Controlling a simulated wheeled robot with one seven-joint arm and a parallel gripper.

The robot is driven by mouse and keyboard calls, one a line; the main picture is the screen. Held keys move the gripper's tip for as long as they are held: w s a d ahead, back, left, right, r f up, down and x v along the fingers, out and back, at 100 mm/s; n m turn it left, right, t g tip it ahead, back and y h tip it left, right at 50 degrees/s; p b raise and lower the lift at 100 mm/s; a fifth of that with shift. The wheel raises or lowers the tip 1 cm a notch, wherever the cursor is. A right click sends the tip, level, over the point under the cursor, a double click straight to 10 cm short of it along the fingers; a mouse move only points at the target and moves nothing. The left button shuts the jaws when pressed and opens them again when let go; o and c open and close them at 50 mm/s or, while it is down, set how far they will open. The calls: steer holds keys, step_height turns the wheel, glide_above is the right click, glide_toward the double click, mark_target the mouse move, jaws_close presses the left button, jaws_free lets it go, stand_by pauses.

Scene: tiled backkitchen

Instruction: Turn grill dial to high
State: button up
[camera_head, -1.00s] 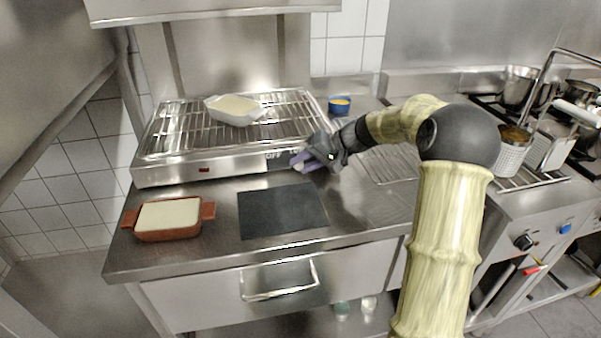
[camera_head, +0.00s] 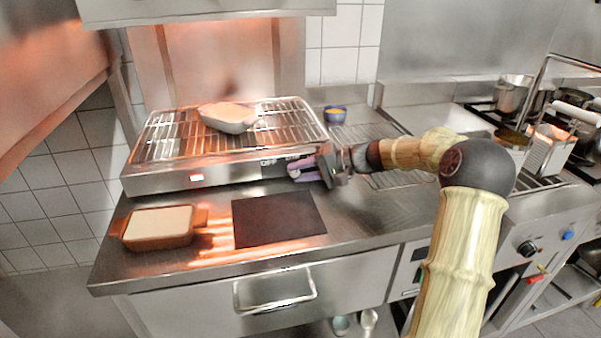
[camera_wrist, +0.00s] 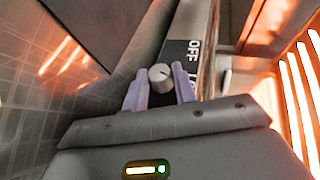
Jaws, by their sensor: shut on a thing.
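The grill (camera_head: 215,178) stands on the steel counter under a hood, and its indicator light (camera_head: 197,178) glows bright. An orange-red glow lies over the rack and the walls. The grill dial (camera_wrist: 160,77) is a small round silver knob on the front panel, beside a black label reading OFF (camera_wrist: 193,47); the rest of the label is partly hidden. My gripper (camera_wrist: 159,90) has its purple fingers on either side of the dial and is shut on it. In the head view my gripper (camera_head: 300,170) is at the right end of the grill's front, hiding the dial.
A white dish (camera_head: 229,126) sits on the grill rack. A brown dish (camera_head: 158,242) with pale filling and a dark mat (camera_head: 277,218) lie on the counter in front. A small blue bowl (camera_head: 335,118) stands behind my arm. A stove with pots is at the right.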

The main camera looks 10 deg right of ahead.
steer(key=o, duration=1)
steer(key=shift+f, duration=0.1)
